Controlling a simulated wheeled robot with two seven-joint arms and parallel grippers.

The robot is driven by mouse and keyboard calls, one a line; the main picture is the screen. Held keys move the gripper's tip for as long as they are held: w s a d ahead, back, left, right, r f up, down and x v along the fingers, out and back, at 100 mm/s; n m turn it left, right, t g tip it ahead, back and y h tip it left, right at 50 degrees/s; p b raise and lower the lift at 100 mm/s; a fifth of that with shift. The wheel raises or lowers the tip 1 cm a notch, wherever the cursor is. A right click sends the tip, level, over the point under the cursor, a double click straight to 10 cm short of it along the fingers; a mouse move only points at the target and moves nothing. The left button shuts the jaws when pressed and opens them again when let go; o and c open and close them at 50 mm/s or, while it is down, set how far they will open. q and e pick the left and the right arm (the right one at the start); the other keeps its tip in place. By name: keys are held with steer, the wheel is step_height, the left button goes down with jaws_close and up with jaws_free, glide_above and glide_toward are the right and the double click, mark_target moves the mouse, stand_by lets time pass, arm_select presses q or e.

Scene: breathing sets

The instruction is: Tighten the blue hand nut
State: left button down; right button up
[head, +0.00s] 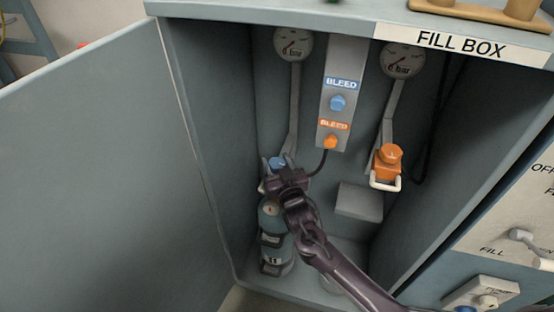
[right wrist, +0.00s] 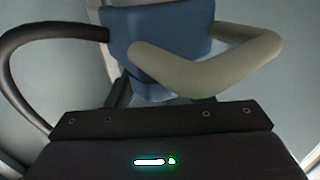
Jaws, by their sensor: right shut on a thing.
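The blue hand nut (head: 277,163) sits on the filling connector at the left inside the fill box, mostly hidden behind my right gripper (head: 282,177). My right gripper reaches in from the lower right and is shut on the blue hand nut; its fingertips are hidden. In the right wrist view, a blue body (right wrist: 165,35) fills the top middle, with a pale bent yoke (right wrist: 205,72) in front of it. A grey-blue cylinder (head: 275,240) stands upright below the gripper. My left gripper is not in view.
An orange connector (head: 388,160) with a pale yoke hangs at the right. Blue (head: 338,102) and orange (head: 330,142) bleed knobs are on the middle panel. Two gauges (head: 293,44) (head: 403,60) are above. The open door (head: 110,180) bounds the left. A black hose (right wrist: 30,65) curves beside the connector.

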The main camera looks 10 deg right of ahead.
steer(key=n+g+y, duration=0.1)
steer(key=n+y, duration=0.1)
steer(key=y, duration=0.2)
steer(key=shift+d+n, duration=0.1)
steer(key=shift+n, duration=0.3)
steer(key=n+g+y+b, duration=0.1)
steer(key=n+y, duration=0.1)
steer(key=y, duration=0.1)
steer(key=shift+w+b, duration=0.1)
steer(key=shift+b, duration=0.2)
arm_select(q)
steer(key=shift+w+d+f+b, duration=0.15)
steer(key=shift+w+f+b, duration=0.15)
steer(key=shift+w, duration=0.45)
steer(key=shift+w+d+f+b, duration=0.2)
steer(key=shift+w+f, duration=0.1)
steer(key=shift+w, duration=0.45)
arm_select(e)
steer(key=shift+n+g+y, duration=0.9)
steer(key=shift+g+y, duration=0.1)
steer(key=shift+y, duration=0.2)
steer(key=o, duration=1)
steer(key=shift+c, duration=0.2)
